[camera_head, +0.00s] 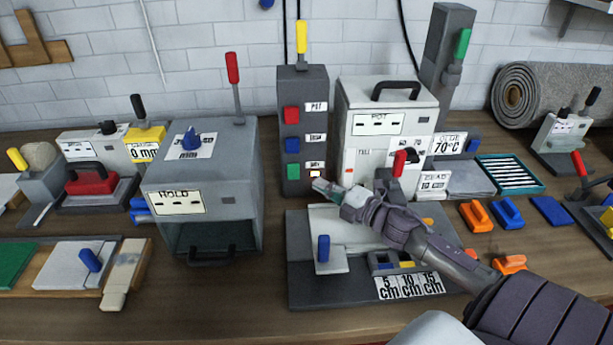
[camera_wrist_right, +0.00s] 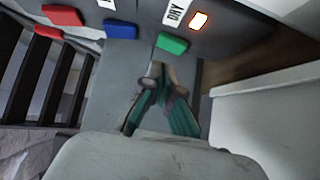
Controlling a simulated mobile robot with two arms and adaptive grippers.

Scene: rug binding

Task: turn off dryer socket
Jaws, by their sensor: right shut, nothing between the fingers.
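The grey socket panel (camera_head: 303,78) stands upright at the back of the bench. It has a red button (camera_head: 291,114), a blue button (camera_head: 292,145) and a green button (camera_head: 293,171), each beside a label. In the right wrist view the green button (camera_wrist_right: 172,43) is beside the DRY label (camera_wrist_right: 175,12), and a small indicator (camera_wrist_right: 199,20) there glows white-orange. My right gripper (camera_head: 320,185) is shut and empty just in front of the panel's lower part. In the right wrist view its fingertips (camera_wrist_right: 158,68) point just below the green button, seemingly apart from it. My left gripper is not in view.
A grey box machine labelled HOLD (camera_head: 246,150) stands left of the panel. A white pot machine (camera_head: 385,98) with a red lever stands close on the right. A grey cutting base (camera_head: 300,265) with a blue handle (camera_head: 323,248) lies below my right arm.

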